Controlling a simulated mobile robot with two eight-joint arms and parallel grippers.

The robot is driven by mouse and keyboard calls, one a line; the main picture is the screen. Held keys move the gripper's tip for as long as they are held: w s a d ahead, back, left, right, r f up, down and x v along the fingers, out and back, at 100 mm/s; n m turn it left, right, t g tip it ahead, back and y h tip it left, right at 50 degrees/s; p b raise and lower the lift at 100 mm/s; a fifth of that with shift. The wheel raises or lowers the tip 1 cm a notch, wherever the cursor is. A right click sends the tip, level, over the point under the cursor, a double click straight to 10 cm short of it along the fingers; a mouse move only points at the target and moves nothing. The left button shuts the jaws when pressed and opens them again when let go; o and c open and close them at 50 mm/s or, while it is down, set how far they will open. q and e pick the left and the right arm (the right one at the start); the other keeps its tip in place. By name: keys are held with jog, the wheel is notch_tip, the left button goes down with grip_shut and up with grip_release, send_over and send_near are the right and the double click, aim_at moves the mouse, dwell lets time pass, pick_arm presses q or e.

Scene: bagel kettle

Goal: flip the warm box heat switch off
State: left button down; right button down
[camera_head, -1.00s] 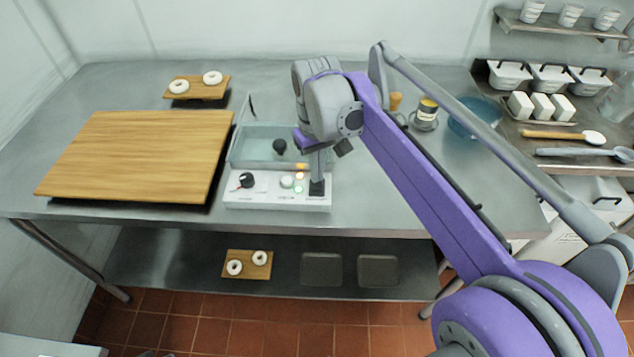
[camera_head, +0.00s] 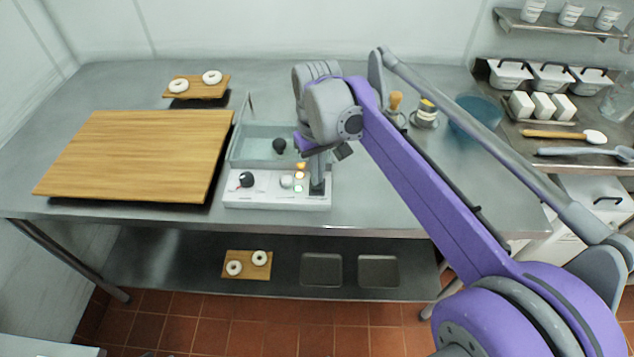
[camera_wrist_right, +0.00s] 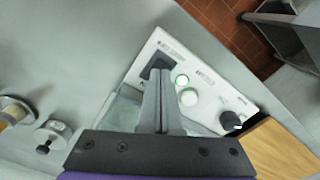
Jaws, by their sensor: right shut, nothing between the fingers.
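The warm box (camera_head: 262,143) is a glass-lidded box on the steel table, with a white control panel (camera_head: 262,201) along its front. The panel carries a black knob (camera_head: 246,180), a pale round button (camera_head: 287,181) and small lit lamps, one of them green (camera_head: 299,189). A dark switch (camera_wrist_right: 150,68) sits at the panel's end, partly hidden by my fingers. My right gripper (camera_head: 317,187) is shut and empty, pointing down at that switch. I cannot tell whether it touches. My left gripper is out of view.
A large wooden board (camera_head: 140,155) lies left of the box, and a small board with two bagels (camera_head: 197,94) is behind it. A blue bowl (camera_head: 475,115) and a small tin (camera_head: 425,112) stand to the right. The table front right of the panel is clear.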

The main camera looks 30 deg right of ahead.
jog(key=shift+f+b, duration=0.4)
jog(key=shift+f, duration=0.45)
dwell(0.3)
jog(key=shift+r+p, duration=2.75)
jog(key=shift+r, duration=0.85)
jog(key=s+a+f+t+p, duration=0.1)
jog(key=s+a+f+t, duration=0.1)
jog(key=s+f, duration=0.3)
jog(key=s+a+f+t+p, duration=0.1)
jog(key=s+a+f+t, duration=0.2)
jog(key=s+f, duration=0.3)
jog(key=s+a, duration=0.1)
jog(key=s, duration=0.3)
jog(key=shift+s+a, duration=0.3)
jog(key=shift+a, duration=0.05)
jog(key=shift+f, duration=0.1)
